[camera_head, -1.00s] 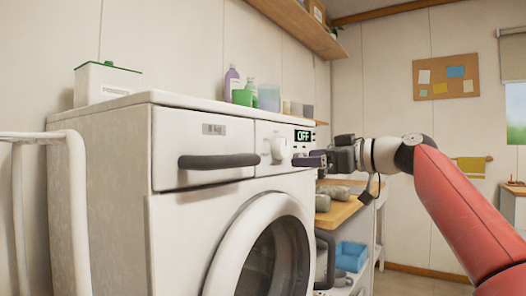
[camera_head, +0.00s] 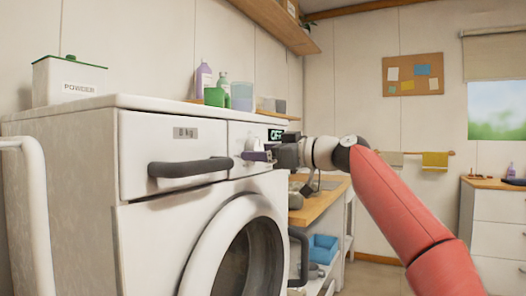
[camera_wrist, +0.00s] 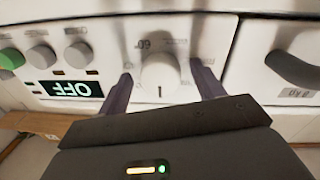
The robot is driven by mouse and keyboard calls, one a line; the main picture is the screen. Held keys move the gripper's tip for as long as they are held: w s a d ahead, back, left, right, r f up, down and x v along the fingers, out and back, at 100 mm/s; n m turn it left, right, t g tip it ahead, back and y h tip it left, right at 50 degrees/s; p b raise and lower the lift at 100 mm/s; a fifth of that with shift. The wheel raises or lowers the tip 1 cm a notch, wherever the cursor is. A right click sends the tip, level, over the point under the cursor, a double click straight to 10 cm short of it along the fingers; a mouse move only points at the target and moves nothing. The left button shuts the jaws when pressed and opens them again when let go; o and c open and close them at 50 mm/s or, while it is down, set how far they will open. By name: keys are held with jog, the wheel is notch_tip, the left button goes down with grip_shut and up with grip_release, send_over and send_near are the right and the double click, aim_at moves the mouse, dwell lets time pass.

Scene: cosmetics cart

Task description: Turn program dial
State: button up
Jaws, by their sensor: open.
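The program dial (camera_wrist: 160,80) is a round white knob on the washing machine's front panel, with printed marks around it. In the wrist view my gripper (camera_wrist: 162,88) is open, with one purple-grey finger on each side of the dial. Gaps show between the fingers and the knob. In the head view my gripper (camera_head: 258,156) is at the panel, and the dial (camera_head: 252,145) is partly hidden behind it. The display (camera_wrist: 70,89) reads OFF and also shows in the head view (camera_head: 276,134).
The drawer handle (camera_head: 192,167) sticks out left of the dial. A green button (camera_wrist: 11,59) and grey buttons (camera_wrist: 77,54) sit beyond the display. The round door (camera_head: 238,255) is below.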

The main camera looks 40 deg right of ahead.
jog(key=c, duration=1)
